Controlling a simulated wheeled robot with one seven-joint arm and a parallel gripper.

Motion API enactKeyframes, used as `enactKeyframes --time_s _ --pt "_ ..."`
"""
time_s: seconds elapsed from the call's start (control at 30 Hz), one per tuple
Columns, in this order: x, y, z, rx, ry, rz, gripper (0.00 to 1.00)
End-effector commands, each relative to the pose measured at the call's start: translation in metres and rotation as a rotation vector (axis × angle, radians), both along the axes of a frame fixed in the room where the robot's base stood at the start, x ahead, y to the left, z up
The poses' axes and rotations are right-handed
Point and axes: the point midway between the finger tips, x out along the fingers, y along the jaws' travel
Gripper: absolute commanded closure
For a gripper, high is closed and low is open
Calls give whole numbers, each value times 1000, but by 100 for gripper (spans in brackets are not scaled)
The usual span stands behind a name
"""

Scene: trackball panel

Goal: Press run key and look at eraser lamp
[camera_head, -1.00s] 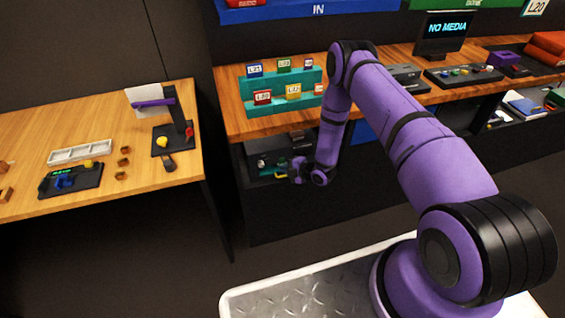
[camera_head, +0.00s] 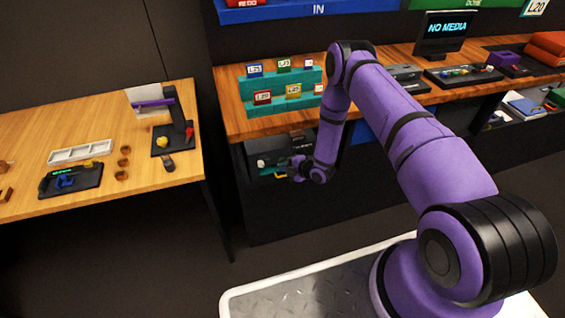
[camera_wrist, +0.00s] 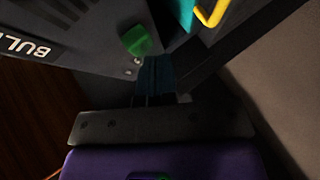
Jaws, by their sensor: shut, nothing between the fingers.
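The eraser (camera_head: 262,160) is a dark box on the shelf under the middle bench. In the wrist view its face carries a white-on-black label beginning "BUL" (camera_wrist: 28,46). A green key (camera_wrist: 139,40) stands out from that face; I take it for the run key. Two small pale dots (camera_wrist: 137,60) lie beside it; I cannot tell whether either is a lamp or lit. My gripper (camera_wrist: 157,72) is shut and empty, its dark fingertips just beside the green key. I cannot tell whether they touch it. In the head view my gripper (camera_head: 297,169) is at the eraser's front.
A yellow handle (camera_wrist: 211,13) and a teal part (camera_wrist: 183,11) are close to my fingertips in the wrist view. The bench edge (camera_head: 270,131) is above the gripper. A teal rack (camera_head: 262,107) with labelled cartridges stands on the bench. The left table (camera_head: 105,195) is apart.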

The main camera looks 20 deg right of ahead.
Motion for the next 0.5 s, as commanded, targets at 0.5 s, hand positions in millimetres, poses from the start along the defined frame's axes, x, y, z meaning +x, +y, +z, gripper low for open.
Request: enactKeyframes --time_s 0.5 --pt "5 0 0 0 0 0 100"
